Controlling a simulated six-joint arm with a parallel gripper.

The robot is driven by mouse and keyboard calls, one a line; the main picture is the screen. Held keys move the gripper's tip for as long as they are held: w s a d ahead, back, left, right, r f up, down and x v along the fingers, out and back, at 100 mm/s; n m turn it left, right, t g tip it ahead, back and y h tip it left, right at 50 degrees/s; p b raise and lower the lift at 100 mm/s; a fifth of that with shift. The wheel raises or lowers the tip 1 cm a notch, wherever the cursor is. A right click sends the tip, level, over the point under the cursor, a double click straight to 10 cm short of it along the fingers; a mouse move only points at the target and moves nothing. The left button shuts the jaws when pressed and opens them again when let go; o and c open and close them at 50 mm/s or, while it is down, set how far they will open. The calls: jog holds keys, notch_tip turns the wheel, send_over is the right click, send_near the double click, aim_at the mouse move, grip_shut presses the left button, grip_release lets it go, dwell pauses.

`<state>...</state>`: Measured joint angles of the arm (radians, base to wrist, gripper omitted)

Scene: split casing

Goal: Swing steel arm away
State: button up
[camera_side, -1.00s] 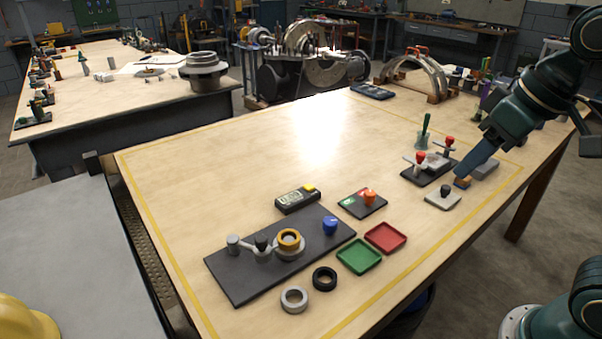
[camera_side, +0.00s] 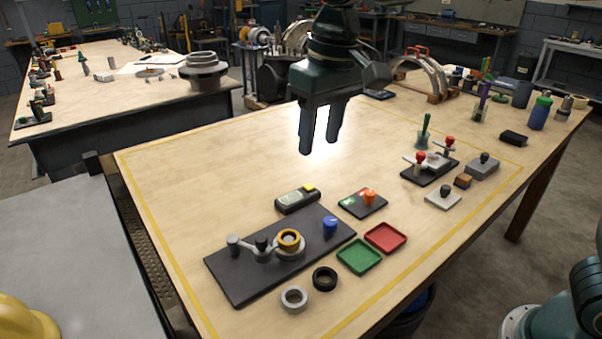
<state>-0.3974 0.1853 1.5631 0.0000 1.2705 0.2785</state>
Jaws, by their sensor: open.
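The steel arm (camera_side: 249,247) lies low on a dark base plate (camera_side: 237,284) at the front left of the bench. A grey post (camera_side: 233,244) stands at its left end, and a dark knob (camera_side: 262,241) stands on it. Its right end reaches a brass-coloured ring (camera_side: 289,236) on a pale round seat; I cannot tell whether they touch. A blue knob (camera_side: 330,224) stands at the plate's right end. My gripper (camera_side: 319,146) is open and empty, pointing down, high above the bench behind the plate.
A meter with a yellow corner (camera_side: 297,199) and a plate with an orange knob (camera_side: 368,201) sit behind and right. Green (camera_side: 359,257) and red (camera_side: 385,238) trays and black (camera_side: 325,278) and grey (camera_side: 294,299) rings lie in front. The bench's back left is clear.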

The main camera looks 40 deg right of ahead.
jog(key=g, duration=0.1)
send_over(262, 239)
notch_tip(262, 239, down, 5)
jog(key=shift+r+h, duration=0.1)
jog(key=shift+h, duration=0.2)
notch_tip(262, 239, down, 14)
jog(key=shift+r, duration=0.1)
dwell(0.4)
grip_shut()
